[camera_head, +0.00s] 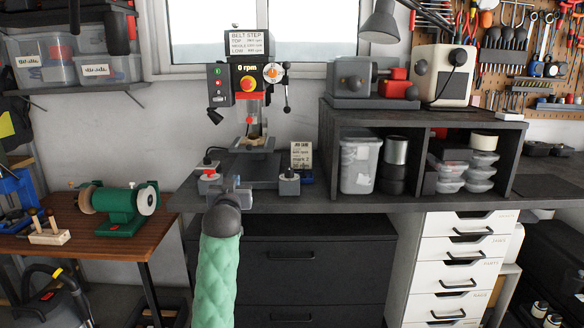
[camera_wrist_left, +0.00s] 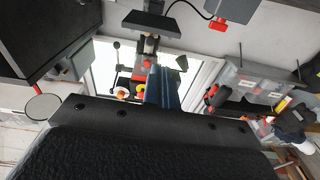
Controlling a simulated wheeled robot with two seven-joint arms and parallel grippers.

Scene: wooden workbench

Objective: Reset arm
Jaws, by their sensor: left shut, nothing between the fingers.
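My left arm, in a green padded sleeve, reaches up from the bottom of the head view. Its left gripper (camera_head: 236,182) is in front of the dark workbench (camera_head: 380,202), near the drill press (camera_head: 248,95). The gripper is shut and holds nothing. In the left wrist view the closed fingers of the left gripper (camera_wrist_left: 162,88) stand up from the dark wrist body, with the drill press partly hidden behind them. The exact gap between gripper and bench edge is hard to tell. My right gripper is in neither view.
A shelf unit (camera_head: 424,112) with tubs stands right. A green bench grinder (camera_head: 120,204) sits on a lower wooden table at left. White drawers (camera_head: 460,250) stand below right.

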